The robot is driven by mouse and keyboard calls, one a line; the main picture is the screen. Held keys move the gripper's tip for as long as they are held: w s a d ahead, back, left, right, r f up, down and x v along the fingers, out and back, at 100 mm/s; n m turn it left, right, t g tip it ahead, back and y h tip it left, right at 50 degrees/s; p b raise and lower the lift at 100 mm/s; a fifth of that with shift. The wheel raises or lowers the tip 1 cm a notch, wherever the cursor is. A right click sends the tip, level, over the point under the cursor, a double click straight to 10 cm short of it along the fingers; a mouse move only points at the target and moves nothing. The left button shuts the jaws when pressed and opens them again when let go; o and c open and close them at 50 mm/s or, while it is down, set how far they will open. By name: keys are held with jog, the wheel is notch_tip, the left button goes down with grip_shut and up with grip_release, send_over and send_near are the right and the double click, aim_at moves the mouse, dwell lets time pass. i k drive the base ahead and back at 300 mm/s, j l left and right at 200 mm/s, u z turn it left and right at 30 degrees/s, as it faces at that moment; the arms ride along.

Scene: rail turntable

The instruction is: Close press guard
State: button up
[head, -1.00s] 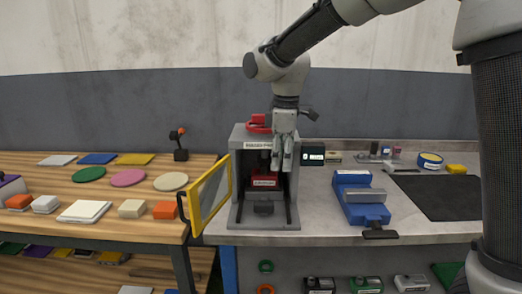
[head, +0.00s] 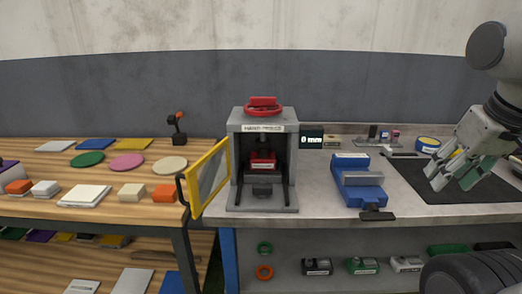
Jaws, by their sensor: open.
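The press (head: 263,127) is a grey box-shaped frame with a red part on top, standing on the grey bench. Its guard (head: 208,177) is a yellow-framed clear panel with a dark handle (head: 182,190), swung open to the left. A red block (head: 263,160) sits inside the press. My gripper (head: 446,181) is at the right, over the dark mat, well apart from the guard. Its fingers are spread and point down and left. Whether anything touches the fingers is hard to tell.
A blue vise (head: 358,181) stands right of the press, its dark handle at the bench edge. A dark mat (head: 425,186) and a blue-yellow roll (head: 428,144) lie further right. A wooden table (head: 110,214) with discs and blocks adjoins at left.

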aim_at(190, 175)
jog(key=j+z, duration=0.15)
jog(key=j, duration=0.5)
jog(key=j+z, duration=0.15)
jog(key=j, duration=0.5)
jog(key=k+j+z, duration=0.1)
jog(key=j, duration=0.55)
jog(key=j+z, duration=0.15)
jog(key=j, duration=0.5)
jog(key=k, duration=0.05)
